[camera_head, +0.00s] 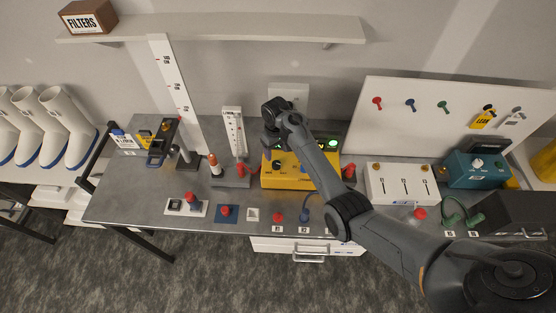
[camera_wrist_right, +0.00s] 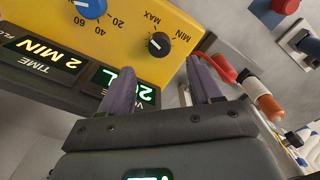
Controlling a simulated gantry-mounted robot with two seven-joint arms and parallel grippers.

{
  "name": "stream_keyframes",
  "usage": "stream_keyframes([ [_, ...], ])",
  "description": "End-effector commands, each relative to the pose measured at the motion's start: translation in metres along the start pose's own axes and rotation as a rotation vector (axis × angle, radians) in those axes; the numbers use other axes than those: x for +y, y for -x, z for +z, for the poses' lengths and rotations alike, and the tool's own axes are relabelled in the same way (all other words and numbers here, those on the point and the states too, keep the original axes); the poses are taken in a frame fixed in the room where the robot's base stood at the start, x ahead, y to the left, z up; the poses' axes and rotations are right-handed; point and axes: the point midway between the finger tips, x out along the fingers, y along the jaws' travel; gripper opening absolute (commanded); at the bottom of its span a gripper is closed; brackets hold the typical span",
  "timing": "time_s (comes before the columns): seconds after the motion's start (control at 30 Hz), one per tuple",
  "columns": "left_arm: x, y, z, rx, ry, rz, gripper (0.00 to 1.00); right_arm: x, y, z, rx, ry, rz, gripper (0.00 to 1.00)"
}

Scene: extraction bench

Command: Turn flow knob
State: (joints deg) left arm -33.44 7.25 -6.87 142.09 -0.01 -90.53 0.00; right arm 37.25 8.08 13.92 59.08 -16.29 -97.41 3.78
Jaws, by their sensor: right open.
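The yellow pump unit (camera_head: 288,184) stands mid-bench. In the right wrist view its yellow face (camera_wrist_right: 135,35) appears upside down. It carries a black knob (camera_wrist_right: 159,44) with MIN and MAX marks, and a blue knob (camera_wrist_right: 91,7) with a number scale. The black knob's white line shows its pointer; its name label is not readable, so I cannot confirm it is the flow knob. My right gripper (camera_wrist_right: 161,68) is open and empty, its two purple fingers apart, with the black knob seen between and beyond the fingertips. My left gripper is not in view.
Lit displays (camera_wrist_right: 45,52) sit beside the knobs. A white flow meter (camera_head: 232,130) stands left of the pump. An orange-capped tube (camera_wrist_right: 268,106) is near the right finger in the wrist view. A white valve box (camera_head: 400,184) is to the right.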

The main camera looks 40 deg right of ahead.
Motion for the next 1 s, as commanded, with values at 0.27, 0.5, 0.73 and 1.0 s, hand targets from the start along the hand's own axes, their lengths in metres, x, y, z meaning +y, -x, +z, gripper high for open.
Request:
stream_keyframes([
  [0.27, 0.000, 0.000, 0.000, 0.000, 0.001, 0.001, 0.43, 0.001, -0.046, 0.001, -0.002, -0.001, 0.002, 0.63],
  [0.5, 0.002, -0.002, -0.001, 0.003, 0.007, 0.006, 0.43, 0.001, -0.070, 0.000, 0.001, -0.001, 0.001, 0.63],
  [0.73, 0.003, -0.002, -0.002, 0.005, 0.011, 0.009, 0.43, 0.001, -0.076, 0.000, 0.002, 0.000, 0.002, 0.63],
  [1.0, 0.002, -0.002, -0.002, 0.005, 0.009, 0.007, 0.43, 0.001, -0.076, 0.000, 0.002, 0.000, 0.002, 0.51],
])
